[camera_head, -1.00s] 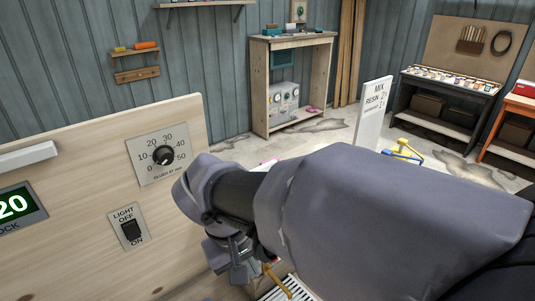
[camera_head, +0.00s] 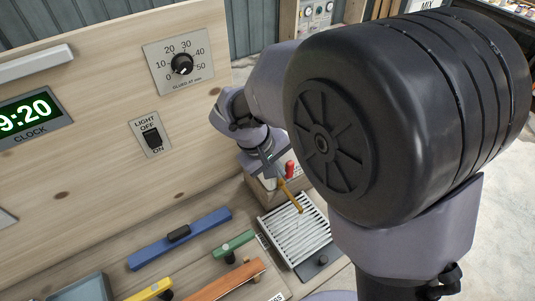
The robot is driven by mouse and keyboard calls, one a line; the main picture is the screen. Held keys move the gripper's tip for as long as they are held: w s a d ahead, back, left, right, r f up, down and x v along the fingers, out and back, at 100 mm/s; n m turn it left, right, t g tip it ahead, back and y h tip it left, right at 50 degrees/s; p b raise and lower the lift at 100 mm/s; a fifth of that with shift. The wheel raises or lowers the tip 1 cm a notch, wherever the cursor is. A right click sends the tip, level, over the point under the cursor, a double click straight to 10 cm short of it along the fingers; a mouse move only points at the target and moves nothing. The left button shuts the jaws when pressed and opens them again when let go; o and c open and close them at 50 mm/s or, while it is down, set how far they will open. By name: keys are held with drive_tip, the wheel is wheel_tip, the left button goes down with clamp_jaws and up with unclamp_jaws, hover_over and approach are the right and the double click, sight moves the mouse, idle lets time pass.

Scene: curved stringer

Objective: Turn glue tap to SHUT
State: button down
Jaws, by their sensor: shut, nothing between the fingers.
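A small station with a brass spout (camera_head: 291,197) stands past the right end of the wooden panel, and the spout hangs over a slatted drip tray (camera_head: 294,230). A red knob or handle (camera_head: 290,168) stands up beside the spout. These look like the glue tap, but I cannot read its setting from here. My gripper (camera_head: 268,172) is close to the red handle and the top of the spout, pointing down. It is shut with nothing in it. I cannot tell whether it touches the tap. My arm hides part of the area behind the tap.
The upright panel holds a dial (camera_head: 182,64), a light switch (camera_head: 151,138) and a clock (camera_head: 28,117). On the bench lie a blue tool (camera_head: 179,238), a green-handled tool (camera_head: 233,246), a yellow tool (camera_head: 152,290) and an orange bar (camera_head: 228,280). My arm fills the right side.

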drive_tip(key=shift+w+d, duration=0.1)
drive_tip(key=shift+d, duration=0.05)
drive_tip(key=shift+r, duration=0.15)
